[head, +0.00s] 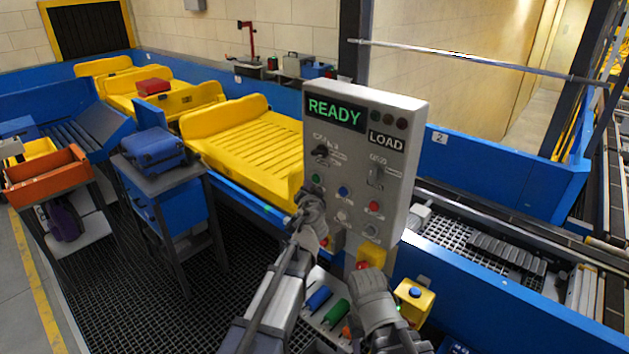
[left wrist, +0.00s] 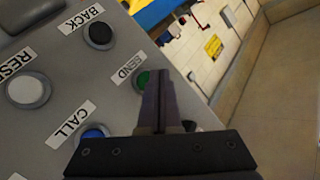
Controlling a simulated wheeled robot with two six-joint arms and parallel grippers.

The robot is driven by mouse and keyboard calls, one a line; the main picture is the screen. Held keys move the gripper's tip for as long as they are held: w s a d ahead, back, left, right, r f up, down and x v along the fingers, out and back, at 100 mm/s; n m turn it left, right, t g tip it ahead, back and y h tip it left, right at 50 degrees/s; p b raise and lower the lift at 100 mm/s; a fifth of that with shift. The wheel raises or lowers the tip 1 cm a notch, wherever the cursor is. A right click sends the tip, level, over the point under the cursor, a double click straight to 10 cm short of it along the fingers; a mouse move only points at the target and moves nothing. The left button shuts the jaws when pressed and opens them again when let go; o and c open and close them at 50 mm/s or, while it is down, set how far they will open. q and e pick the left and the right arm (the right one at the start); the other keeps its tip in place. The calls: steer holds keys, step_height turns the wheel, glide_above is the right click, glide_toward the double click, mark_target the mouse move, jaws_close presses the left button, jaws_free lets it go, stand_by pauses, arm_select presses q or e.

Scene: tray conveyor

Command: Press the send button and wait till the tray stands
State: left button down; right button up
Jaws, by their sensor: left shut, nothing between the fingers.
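The green send button (head: 316,178) is on the grey control panel (head: 405,185), whose screen reads READY. In the left wrist view the green button (left wrist: 142,80) sits beside the SEND label. My left gripper (head: 308,196) is shut and empty, its tips close to the button; in the left wrist view its fingers (left wrist: 160,85) partly cover the button. I cannot tell whether they touch it. A large empty yellow tray (head: 245,150) rests on the conveyor left of the panel. My right gripper (head: 372,288) is low, below the panel; its jaws are unclear.
More yellow trays (head: 190,98) stand behind, one with a red case (head: 153,87). A blue case (head: 152,148) lies on a stand at left, beside an orange bin (head: 48,178). The blue CALL button (left wrist: 92,133) and black BACK button (left wrist: 100,34) are near SEND.

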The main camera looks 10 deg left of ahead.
arm_select(q)
steer(key=shift+w, duration=0.15)
steer(key=shift+w+d, duration=0.2)
steer(key=shift+w+d, duration=0.3)
steer(key=shift+w, duration=0.15)
stand_by(0.8)
steer(key=shift+s, duration=0.15)
steer(key=shift+s+a, duration=0.55)
steer(key=shift+s, duration=0.1)
